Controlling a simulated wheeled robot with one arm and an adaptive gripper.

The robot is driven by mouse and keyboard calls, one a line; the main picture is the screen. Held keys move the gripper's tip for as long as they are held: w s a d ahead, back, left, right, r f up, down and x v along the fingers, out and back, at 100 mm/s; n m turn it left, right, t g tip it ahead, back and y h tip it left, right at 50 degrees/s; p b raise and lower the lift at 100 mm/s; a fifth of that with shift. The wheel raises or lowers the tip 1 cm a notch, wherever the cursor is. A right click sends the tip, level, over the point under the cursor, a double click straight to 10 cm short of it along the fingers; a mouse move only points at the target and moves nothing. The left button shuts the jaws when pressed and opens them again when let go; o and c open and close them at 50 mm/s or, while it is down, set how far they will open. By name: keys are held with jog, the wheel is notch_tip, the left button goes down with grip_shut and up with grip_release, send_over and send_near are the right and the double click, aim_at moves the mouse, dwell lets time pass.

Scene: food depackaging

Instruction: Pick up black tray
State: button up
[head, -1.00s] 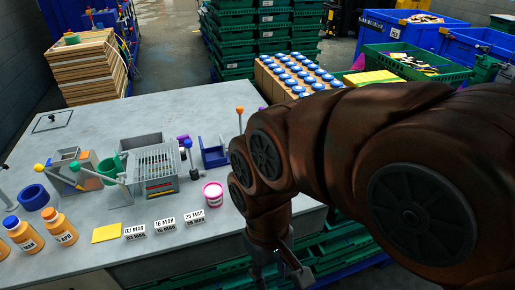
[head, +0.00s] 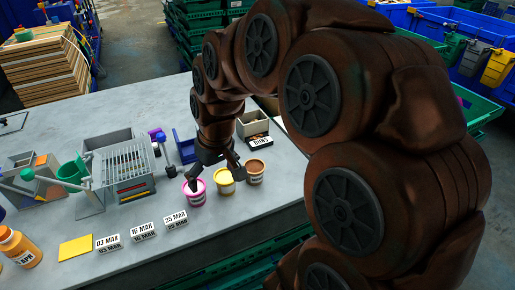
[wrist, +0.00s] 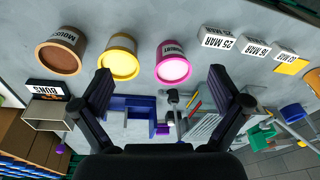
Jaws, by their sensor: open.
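I cannot make out a black tray in either view. My gripper (head: 210,172) is above the table near the row of tubs, its jaws open. In the wrist view, its two dark fingers (wrist: 160,97) are spread wide with nothing held between them. Beyond the fingertips are a pink tub (wrist: 172,66), a yellow tub (wrist: 118,62) and a brown tub (wrist: 61,55). A blue holder (wrist: 130,110) and part of a grey rack (wrist: 203,125) show between and behind the fingers. My arm hides much of the right side in the head view.
The grey table (head: 150,100) also bears a box with a black BUNS sign (head: 257,141), date cards (head: 142,232), a yellow card (head: 75,248) and an orange bottle (head: 20,246). Green crates (head: 200,30) stand behind. The table's far middle is clear.

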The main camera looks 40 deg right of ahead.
jog(key=w+d+f+m+t+h+b, duration=0.1)
jog(key=w+d+f+b, duration=0.1)
jog(key=w+d, duration=0.35)
jog(key=w+d+f+m+t+b, duration=0.1)
jog(key=w+d, duration=0.1)
jog(key=d, duration=0.7)
jog(key=t+h+b, duration=0.2)
send_near(260, 139)
jog(key=shift+w+d+f+m, duration=0.3)
jog(key=shift+w+f+m, duration=0.1)
jog(key=shift+w+f, duration=0.1)
jog(key=shift+a+p+x, duration=0.1)
jog(key=shift+p+x, duration=0.65)
jog(key=shift+x, duration=1.1)
jog(key=shift+a+p+x, duration=0.15)
jog(key=shift+p+x, duration=0.55)
jog(key=shift+x, duration=1.15)
jog(key=shift+s+f, duration=0.1)
jog(key=shift+s, duration=0.05)
jog(key=c, duration=0.9)
